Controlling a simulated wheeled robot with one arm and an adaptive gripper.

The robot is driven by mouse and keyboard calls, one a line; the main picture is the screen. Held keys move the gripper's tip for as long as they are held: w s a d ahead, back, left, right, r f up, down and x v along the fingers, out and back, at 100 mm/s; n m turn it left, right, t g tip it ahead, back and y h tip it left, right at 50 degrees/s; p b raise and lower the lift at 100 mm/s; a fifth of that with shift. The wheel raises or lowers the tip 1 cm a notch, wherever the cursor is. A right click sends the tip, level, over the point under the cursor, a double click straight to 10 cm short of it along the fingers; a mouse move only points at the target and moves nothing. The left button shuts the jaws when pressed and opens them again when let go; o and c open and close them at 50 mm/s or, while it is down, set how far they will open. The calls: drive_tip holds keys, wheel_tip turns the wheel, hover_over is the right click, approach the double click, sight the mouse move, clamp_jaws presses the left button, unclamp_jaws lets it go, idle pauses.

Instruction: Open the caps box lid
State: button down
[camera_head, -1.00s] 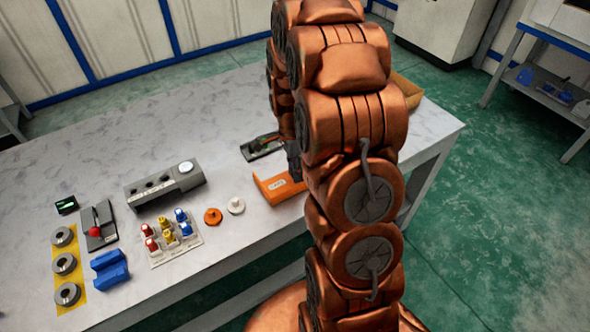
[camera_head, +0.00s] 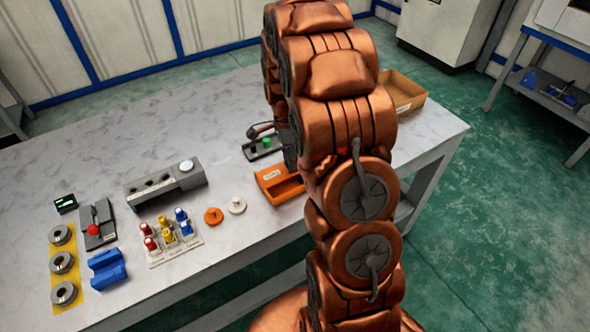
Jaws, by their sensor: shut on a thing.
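The orange caps box (camera_head: 287,197) sits on the bench near its front edge, just left of my arm. Its lid (camera_head: 271,174), with a small white label, lies at the box's back left. A dark hollow shows in front of it, so the box is at least partly open. My gripper (camera_head: 290,162) is dark and points down at the back right of the box. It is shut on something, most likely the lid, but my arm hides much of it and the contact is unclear.
Behind the box is a dark unit with a green button (camera_head: 266,142). An orange disc (camera_head: 213,216) and a white disc (camera_head: 236,205) lie to the left. A grey block (camera_head: 166,184) and a coloured parts rack (camera_head: 172,238) stand further left. A tan tray (camera_head: 403,92) is behind my arm.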

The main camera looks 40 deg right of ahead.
drive_tip(key=shift+w+d, duration=0.15)
drive_tip(key=shift+w, duration=0.9)
drive_tip(key=c, duration=0.9)
unclamp_jaws()
drive_tip(key=shift+o, duration=0.2)
wheel_tip(320, 180, up, 12)
drive_tip(key=w, duration=0.2)
drive_tip(key=shift+d, duration=0.3)
drive_tip(key=shift+f, duration=0.1)
